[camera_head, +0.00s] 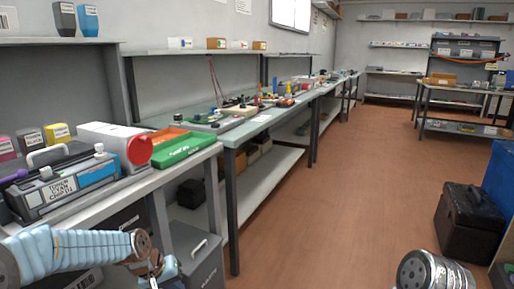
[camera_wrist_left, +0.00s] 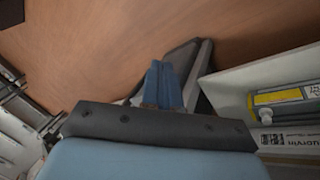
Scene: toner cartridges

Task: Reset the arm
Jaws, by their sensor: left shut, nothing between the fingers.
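My left arm comes in from the lower left in the head view, below the front edge of the workbench (camera_head: 190,153). Its gripper end is small and partly cut off at the bottom of that view. In the left wrist view my left gripper (camera_wrist_left: 163,84) shows two blue fingers pressed together, empty, above the brown floor. On the bench stands a grey and blue machine marked toner cyan (camera_head: 72,186). The gripper is apart from it. My right gripper is out of view; only a silver link of my right arm shows at the lower right.
Behind the machine are toner boxes (camera_head: 57,133), a white unit with a red round end (camera_head: 112,142) and a green box (camera_head: 184,150). A grey cabinet (camera_head: 195,262) stands beneath. A black case (camera_head: 468,222) is at right. The floor aisle (camera_head: 330,200) is clear.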

